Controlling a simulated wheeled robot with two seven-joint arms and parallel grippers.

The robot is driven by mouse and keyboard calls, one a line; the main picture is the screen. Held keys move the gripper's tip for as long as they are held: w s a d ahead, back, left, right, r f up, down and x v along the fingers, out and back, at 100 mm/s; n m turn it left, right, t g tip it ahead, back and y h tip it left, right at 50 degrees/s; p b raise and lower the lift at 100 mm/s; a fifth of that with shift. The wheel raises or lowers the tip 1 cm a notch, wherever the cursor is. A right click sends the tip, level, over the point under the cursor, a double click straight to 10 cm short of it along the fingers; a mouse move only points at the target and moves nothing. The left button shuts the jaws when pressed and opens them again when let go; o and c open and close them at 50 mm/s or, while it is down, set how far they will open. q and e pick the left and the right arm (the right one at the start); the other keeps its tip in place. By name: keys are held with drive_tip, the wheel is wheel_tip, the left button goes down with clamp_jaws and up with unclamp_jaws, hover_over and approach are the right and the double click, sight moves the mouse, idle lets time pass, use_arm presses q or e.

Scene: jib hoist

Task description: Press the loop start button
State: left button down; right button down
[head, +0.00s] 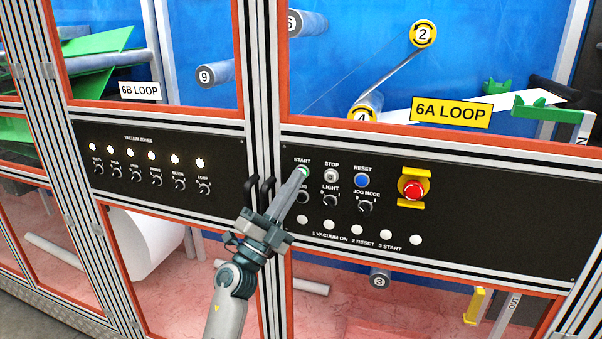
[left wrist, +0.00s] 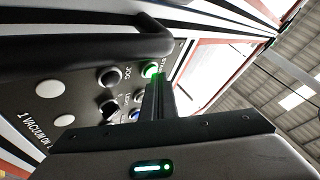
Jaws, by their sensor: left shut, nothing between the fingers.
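The green START button (head: 302,171) sits at the upper left of the black control panel (head: 480,230) under the yellow 6A LOOP sign (head: 451,112). My left gripper (head: 301,176) is shut and empty, with its fingertips at the START button. They cover its lower part in the head view. In the left wrist view the button (left wrist: 151,70) glows green right by the tips of the shut fingers (left wrist: 158,82). I cannot tell whether the tips touch it or press it in. My right gripper is not in view.
Beside START are the STOP button (head: 331,176), the blue RESET button (head: 362,180) and a red emergency stop (head: 411,188) on yellow. Knobs and several white buttons lie below.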

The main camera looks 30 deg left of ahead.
use_arm(q)
drive_tip(key=shift+s+d, duration=0.15)
drive_tip(key=shift+s, duration=0.4)
drive_tip(key=shift+h, duration=0.3)
drive_tip(key=shift+s+d+p, duration=0.2)
drive_tip(key=shift+s+p, duration=0.05)
drive_tip(key=shift+s, duration=0.55)
drive_tip(key=shift+s+d+p, duration=0.15)
drive_tip(key=shift+s+p, duration=0.15)
drive_tip(key=shift+s, duration=0.55)
drive_tip(key=shift+s+d+p, duration=0.2)
drive_tip(key=shift+s+p, duration=0.05)
drive_tip(key=shift+s, duration=0.55)
drive_tip(key=shift+f, duration=0.1)
